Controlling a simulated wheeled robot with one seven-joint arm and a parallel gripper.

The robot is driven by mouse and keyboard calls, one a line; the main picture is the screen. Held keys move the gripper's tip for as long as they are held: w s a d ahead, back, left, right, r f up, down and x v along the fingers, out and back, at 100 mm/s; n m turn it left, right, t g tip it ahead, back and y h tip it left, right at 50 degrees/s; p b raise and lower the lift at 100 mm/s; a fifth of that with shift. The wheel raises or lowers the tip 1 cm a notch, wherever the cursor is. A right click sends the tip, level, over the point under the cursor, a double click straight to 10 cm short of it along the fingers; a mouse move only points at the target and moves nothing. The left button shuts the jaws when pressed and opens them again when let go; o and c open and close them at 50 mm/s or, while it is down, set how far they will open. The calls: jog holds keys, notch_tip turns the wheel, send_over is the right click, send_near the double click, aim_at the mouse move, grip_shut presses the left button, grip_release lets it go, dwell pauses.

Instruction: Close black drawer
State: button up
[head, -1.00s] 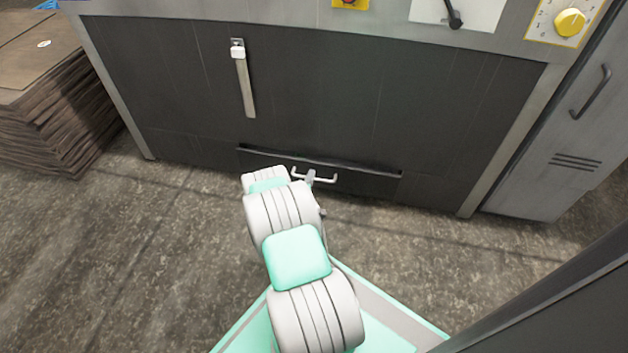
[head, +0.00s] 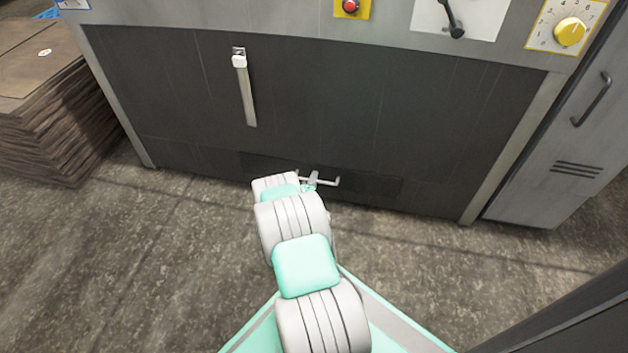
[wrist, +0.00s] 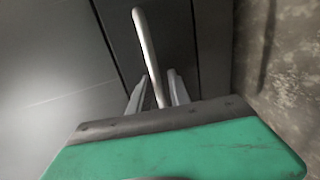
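The black drawer (head: 375,185) is low in the dark front panel in the head view, and its face looks flush with the panel. Its light metal bar handle (head: 331,182) sticks out at the middle; it also shows in the wrist view (wrist: 146,45). My gripper (head: 311,180) is at the handle, partly hidden by my arm. In the wrist view my gripper (wrist: 158,82) has one finger on each side of the handle bar. The fingers stand apart, with a gap visible to the right of the bar.
A vertical lever (head: 246,90), a red button (head: 350,6) and a yellow dial (head: 569,31) are on the machine above. A grey cabinet (head: 560,130) stands at the right. Stacked brown sheets (head: 50,120) stand at the left. The floor (head: 130,260) at left is clear.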

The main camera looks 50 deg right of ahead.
jog(key=shift+w+d+r, duration=0.1)
jog(key=shift+r, duration=0.25)
jog(key=shift+s+a+r+p, duration=0.15)
jog(key=shift+s+a+p, duration=0.05)
jog(key=shift+a+p, duration=0.15)
jog(key=f+p+v, duration=0.1)
jog(key=p+v, duration=0.1)
jog(key=v, duration=0.5)
jog(key=shift+p, duration=0.3)
jog(key=shift+s+a+r, duration=0.1)
jog(key=shift+a, duration=0.05)
